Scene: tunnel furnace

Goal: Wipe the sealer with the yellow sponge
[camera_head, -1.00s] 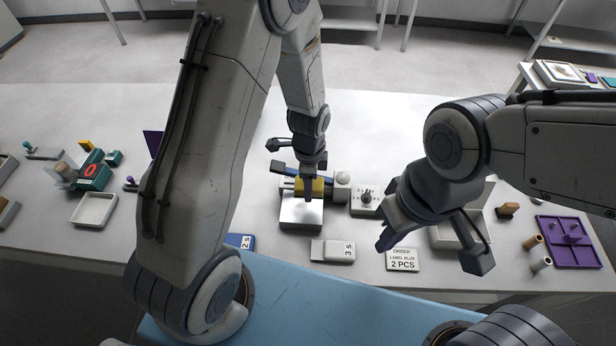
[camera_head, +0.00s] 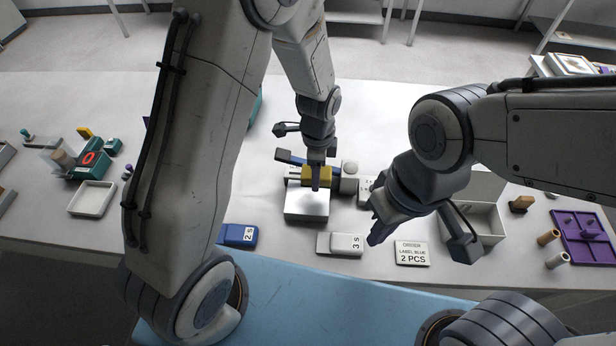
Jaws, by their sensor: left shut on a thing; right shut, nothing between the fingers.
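The sponge is at the back of the white plate, beside the lever. I cannot tell whether it touches the sealer, and the fingers hide part of it.
A blue "2 s" block (camera_head: 237,235), a grey "3 s" block (camera_head: 340,244) and the order card (camera_head: 412,253) lie along the front edge. A white box (camera_head: 487,225) and purple tray (camera_head: 585,239) are right. A white tray (camera_head: 92,199) is left, near teal equipment (camera_head: 88,163).

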